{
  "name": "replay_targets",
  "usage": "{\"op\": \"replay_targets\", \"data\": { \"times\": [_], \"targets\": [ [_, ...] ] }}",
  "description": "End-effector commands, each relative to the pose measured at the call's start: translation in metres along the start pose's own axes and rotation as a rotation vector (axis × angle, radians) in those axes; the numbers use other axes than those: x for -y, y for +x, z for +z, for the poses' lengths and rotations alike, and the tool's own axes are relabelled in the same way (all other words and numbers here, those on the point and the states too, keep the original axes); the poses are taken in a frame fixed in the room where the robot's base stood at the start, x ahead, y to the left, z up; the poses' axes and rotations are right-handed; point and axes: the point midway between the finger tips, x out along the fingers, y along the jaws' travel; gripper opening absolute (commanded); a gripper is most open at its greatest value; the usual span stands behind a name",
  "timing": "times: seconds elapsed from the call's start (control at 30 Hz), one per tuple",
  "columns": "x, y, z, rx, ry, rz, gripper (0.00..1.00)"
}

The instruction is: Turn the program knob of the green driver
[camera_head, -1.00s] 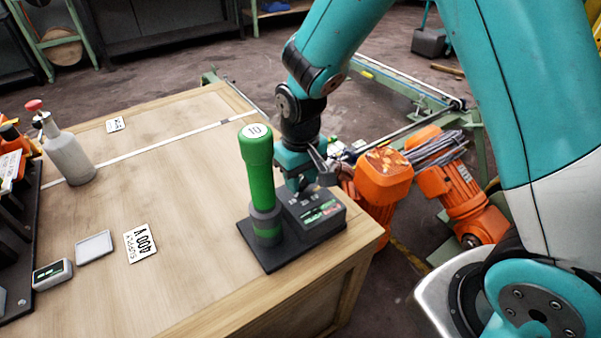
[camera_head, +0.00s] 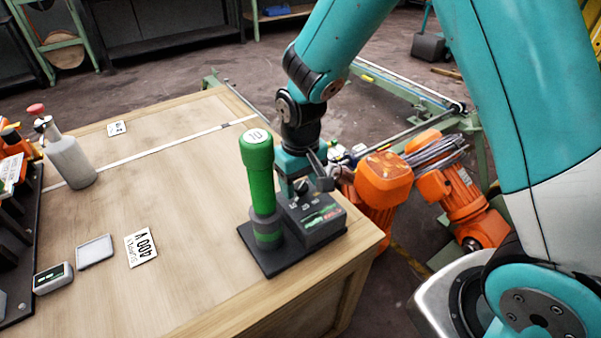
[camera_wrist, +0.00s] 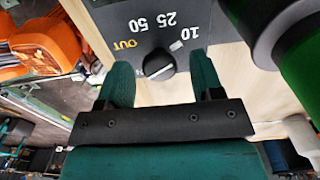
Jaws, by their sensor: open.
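The green driver (camera_head: 260,180) stands upright on a black base at the front right of the wooden bench, with a 10 on its top. Its grey control box (camera_head: 312,222) is beside the green cylinder. The black program knob (camera_wrist: 158,65) has a white pointer mark and sits by the printed words OUT, 50, 25 and 10. My gripper (camera_head: 301,178) is over the control box. In the wrist view its two green fingers (camera_wrist: 161,72) are open on either side of the knob, with gaps visible; I cannot tell whether either touches it.
A grey bottle with a red top (camera_head: 68,155), a 400 V card (camera_head: 140,247) and a small grey tray (camera_head: 95,251) are on the bench to the left. Orange motors (camera_head: 383,180) stand beyond the right edge. The bench middle is clear.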

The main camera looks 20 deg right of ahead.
Motion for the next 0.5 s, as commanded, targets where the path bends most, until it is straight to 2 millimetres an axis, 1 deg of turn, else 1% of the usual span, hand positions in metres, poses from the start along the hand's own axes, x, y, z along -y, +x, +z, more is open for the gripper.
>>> {"op": "replay_targets", "data": {
  "times": [0.07, 0.17, 0.27, 0.5],
  "targets": [
    [0.000, -0.005, 0.000, -0.001, 0.000, 0.000, 0.61],
    [0.000, -0.018, -0.001, -0.005, 0.000, 0.000, 0.61],
    [0.000, -0.040, -0.001, -0.006, 0.000, 0.000, 0.61],
    [0.000, -0.103, -0.001, -0.007, 0.000, -0.001, 0.61]
  ]
}}
